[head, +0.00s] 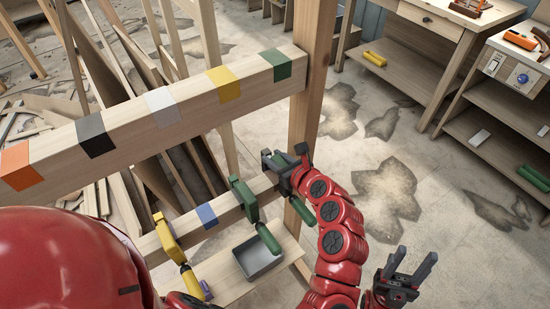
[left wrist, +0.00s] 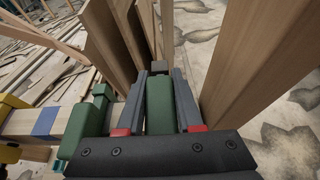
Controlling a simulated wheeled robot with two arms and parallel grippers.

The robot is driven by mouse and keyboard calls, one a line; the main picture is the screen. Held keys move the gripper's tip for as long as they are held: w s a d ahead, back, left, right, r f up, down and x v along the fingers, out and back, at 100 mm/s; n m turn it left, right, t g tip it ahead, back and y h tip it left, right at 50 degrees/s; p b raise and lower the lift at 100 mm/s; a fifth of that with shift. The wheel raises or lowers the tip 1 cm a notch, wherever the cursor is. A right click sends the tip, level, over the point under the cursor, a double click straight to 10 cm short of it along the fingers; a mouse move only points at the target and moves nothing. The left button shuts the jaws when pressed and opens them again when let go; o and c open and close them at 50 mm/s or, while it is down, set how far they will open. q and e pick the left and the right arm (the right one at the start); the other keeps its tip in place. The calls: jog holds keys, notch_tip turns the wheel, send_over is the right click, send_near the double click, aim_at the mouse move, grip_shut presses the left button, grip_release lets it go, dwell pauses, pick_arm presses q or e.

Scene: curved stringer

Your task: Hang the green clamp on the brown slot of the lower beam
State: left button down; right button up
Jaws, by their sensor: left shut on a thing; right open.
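My left gripper (head: 282,168) is at the right end of the lower beam (head: 228,211), beside the post. It is shut on a green clamp, whose green body (left wrist: 160,105) shows between the fingers (left wrist: 158,108) in the left wrist view. In the head view only a green part below the gripper (head: 301,209) shows; the gripper hides most of it. A small brown block (left wrist: 160,67) shows past the fingertips; I cannot tell if it is the brown slot. I cannot tell whether the clamp touches the beam. My right gripper (head: 408,268) is open and empty over the floor.
A second green clamp (head: 244,197) hangs on the lower beam left of my gripper, then a blue slot (head: 206,215) and a yellow clamp (head: 168,240). The upper beam (head: 140,123) has coloured bands. A wooden post (head: 312,75) stands close right. A grey tray (head: 258,257) lies below.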

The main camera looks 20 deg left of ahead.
dwell(0.3)
pick_arm(q)
jog(key=shift+f+b, duration=1.45)
jog(key=shift+b, duration=0.1)
jog(key=shift+f, duration=0.1)
jog(key=shift+f+b, duration=0.4)
jog(key=shift+b, duration=0.45)
jog(key=shift+c, duration=2.4)
grip_release()
jog(key=shift+s+d, duration=0.1)
